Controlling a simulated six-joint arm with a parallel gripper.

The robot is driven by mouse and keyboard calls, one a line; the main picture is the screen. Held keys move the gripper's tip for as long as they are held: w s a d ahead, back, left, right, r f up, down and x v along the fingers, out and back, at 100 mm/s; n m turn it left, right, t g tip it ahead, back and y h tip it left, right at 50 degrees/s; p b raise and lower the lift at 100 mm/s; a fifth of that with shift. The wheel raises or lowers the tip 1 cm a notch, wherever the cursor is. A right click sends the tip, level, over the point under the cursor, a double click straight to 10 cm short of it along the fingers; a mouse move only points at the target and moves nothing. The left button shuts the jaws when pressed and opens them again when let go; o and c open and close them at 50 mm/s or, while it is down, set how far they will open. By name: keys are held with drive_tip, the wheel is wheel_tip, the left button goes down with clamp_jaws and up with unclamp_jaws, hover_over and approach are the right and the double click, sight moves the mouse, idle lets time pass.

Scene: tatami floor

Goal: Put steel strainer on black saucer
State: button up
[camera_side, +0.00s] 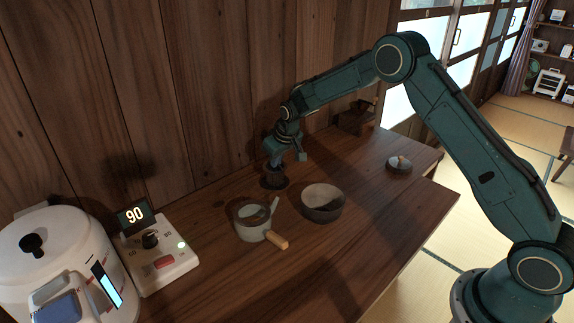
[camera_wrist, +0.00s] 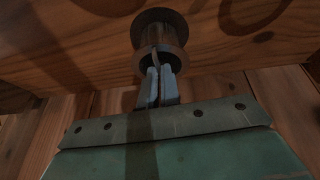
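The steel strainer (camera_wrist: 160,57) looks like a dark, round metal cup in the wrist view, at the tips of my gripper's blue fingers. My gripper (camera_wrist: 160,72) points down, its fingers close together and seemingly closed on the strainer's near rim. A dark round disc, apparently the black saucer (camera_wrist: 158,16), shows behind the cup. In the side view my gripper (camera_side: 273,163) is low over the table near the wall, with a dark round shape (camera_side: 273,181) right under it. Strainer and saucer merge there in shadow; I cannot tell whether they touch.
A grey-white pot (camera_side: 250,230) with a wooden handle and a grey bowl (camera_side: 322,213) stand in front of my gripper. A small dish (camera_side: 399,168) is at the right. A control box (camera_side: 160,262) reading 90 and a white cooker (camera_side: 45,245) are at the left. The wooden wall is close behind.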

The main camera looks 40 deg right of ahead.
drive_tip(key=o, duration=0.4)
drive_tip(key=shift+r, duration=0.15)
drive_tip(key=v, duration=1.2)
idle(0.5)
